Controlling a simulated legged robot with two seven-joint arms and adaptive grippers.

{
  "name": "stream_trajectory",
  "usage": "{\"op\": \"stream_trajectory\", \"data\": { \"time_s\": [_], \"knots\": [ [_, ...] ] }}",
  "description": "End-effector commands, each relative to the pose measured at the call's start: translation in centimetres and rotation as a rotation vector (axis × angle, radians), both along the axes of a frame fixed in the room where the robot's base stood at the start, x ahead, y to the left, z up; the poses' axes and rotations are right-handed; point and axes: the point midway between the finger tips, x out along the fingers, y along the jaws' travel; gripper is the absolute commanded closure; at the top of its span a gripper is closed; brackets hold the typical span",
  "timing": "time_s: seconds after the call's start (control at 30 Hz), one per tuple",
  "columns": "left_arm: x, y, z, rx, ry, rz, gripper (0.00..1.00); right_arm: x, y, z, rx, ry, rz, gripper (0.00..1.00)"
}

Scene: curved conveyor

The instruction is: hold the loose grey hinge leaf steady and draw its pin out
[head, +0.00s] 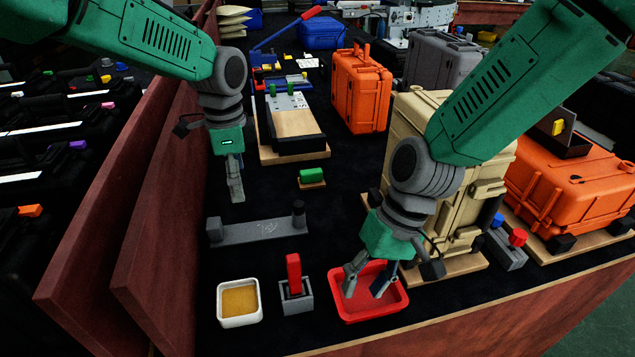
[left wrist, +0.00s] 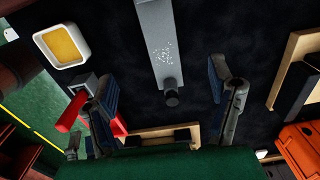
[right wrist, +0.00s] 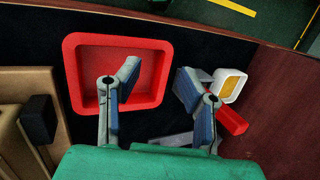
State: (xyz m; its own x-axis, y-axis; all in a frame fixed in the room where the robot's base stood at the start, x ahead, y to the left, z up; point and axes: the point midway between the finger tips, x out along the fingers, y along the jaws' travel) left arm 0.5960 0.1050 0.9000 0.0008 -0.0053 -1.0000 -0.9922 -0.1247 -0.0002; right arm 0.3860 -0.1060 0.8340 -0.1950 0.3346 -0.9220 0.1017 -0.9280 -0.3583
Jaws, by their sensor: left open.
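The grey hinge leaf (head: 258,231) lies as a long flat bar on the black surface, with pale markings on its face. A dark upright cylinder (head: 298,209), which looks like its pin, stands at its right end. In the left wrist view the leaf (left wrist: 157,35) and dark cylinder (left wrist: 171,93) show between the open fingers. My left gripper (head: 237,193) is open and empty, behind the leaf in the head view and apart from it. My right gripper (head: 364,291) is open and empty over the red tray (head: 402,299); its fingers (right wrist: 157,78) are apart in the right wrist view.
A white dish with yellow contents (head: 239,321) and a grey block with a red handle (head: 294,295) stand in front of the leaf. A small green block (head: 312,176) lies behind. A tan case (head: 478,215) stands right; a reddish wooden wall (head: 158,200) bounds the left.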

Motion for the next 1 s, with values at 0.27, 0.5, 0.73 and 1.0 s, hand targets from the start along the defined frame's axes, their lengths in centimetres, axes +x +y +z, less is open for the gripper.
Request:
{"op": "stream_trajectory", "data": {
  "time_s": [0.27,0.5,0.73,1.0],
  "knots": [
    [0.0,-0.6,0.0,0.007,0.001,-0.002,0.24,12.6,3.1,2.4,0.041,-0.478,0.416,0.66],
    [-0.1,-0.4,0.0,0.004,0.0,-0.001,0.24,18.4,5.4,5.1,0.019,-0.721,0.629,0.66],
    [-0.1,-0.1,-1.5,0.002,0.001,-0.001,0.24,19.3,6.0,5.5,0.011,-0.757,0.664,0.66],
    [-0.1,-0.4,-6.6,0.006,0.004,-0.001,0.24,19.2,5.6,5.5,0.014,-0.756,0.66,0.66]
  ]
}}
